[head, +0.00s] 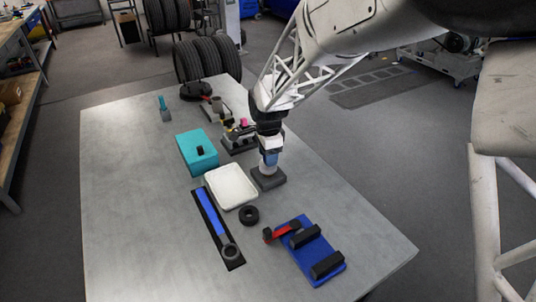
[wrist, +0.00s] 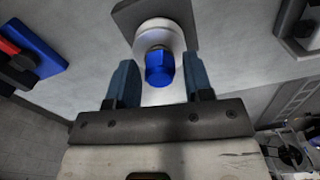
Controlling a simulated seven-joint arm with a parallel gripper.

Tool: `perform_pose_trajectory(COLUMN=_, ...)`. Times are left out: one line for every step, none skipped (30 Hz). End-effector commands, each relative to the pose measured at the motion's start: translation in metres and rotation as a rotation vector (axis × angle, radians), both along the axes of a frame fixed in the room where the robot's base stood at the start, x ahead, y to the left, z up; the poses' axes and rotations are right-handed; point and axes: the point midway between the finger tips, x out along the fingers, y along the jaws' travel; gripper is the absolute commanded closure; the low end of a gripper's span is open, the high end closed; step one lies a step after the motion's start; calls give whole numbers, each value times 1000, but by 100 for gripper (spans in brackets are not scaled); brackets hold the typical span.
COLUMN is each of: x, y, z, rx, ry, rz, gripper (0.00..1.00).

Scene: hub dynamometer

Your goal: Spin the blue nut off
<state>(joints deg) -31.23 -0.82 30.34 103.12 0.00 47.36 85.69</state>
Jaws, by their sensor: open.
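The blue nut (wrist: 160,68) sits at the centre of a pale round hub (wrist: 158,32) in the wrist view. The hub stands on a dark grey square base, which shows in the head view (head: 268,179). My gripper (head: 269,158) is over this base, pointing down. In the wrist view its two blue-grey fingers stand apart on either side of the nut, with a visible gap on each side. The fingers do not appear to touch the nut. In the head view the nut is hidden by the gripper.
A white tray (head: 231,187) and a teal box (head: 197,151) stand left of the hub. A blue-handled wrench (head: 211,212), a black ring (head: 249,215) and a blue board (head: 291,236) with black blocks and a red-handled part lie nearer. The table's left side is clear.

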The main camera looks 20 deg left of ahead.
Motion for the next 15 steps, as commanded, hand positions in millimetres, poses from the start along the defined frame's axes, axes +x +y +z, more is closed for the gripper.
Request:
perform_pose_trajectory(x=0, y=0, z=0, rx=0, ry=0, rz=-35, gripper=53)
perform_pose_trajectory(x=0, y=0, z=0, rx=0, ry=0, rz=-59, gripper=53)
perform_pose_trajectory(x=0, y=0, z=0, rx=0, ry=0, rz=-89, gripper=53)
perform_pose_trajectory(x=0, y=0, z=0, rx=0, ry=0, rz=-112, gripper=53)
perform_pose_trajectory(x=0, y=0, z=0, rx=0, ry=0, rz=-135, gripper=53)
perform_pose_trajectory(x=0, y=0, z=0, rx=0, ry=0, rz=-166, gripper=53)
perform_pose_trajectory(x=0, y=0, z=0, rx=0, ry=0, rz=-190, gripper=53)
perform_pose_trajectory(x=0, y=0, z=0, rx=0, ry=0, rz=-213, gripper=53)
perform_pose_trajectory(x=0, y=0, z=0, rx=0, ry=0, rz=-243, gripper=53)
perform_pose_trajectory(x=0, y=0, z=0, rx=0, ry=0, rz=-263, gripper=53)
perform_pose_trajectory(x=0, y=0, z=0, rx=0, ry=0, rz=-284, gripper=53)
perform_pose_trajectory(x=0, y=0, z=0, rx=0, ry=0, rz=-307, gripper=53)
perform_pose_trajectory(x=0, y=0, z=0, rx=0, ry=0, rz=-321, gripper=53)
perform_pose_trajectory(x=0, y=0, z=0, rx=0, ry=0, rz=-333, gripper=53)
perform_pose_trajectory(x=0, y=0, z=0, rx=0, ry=0, rz=-345, gripper=53)
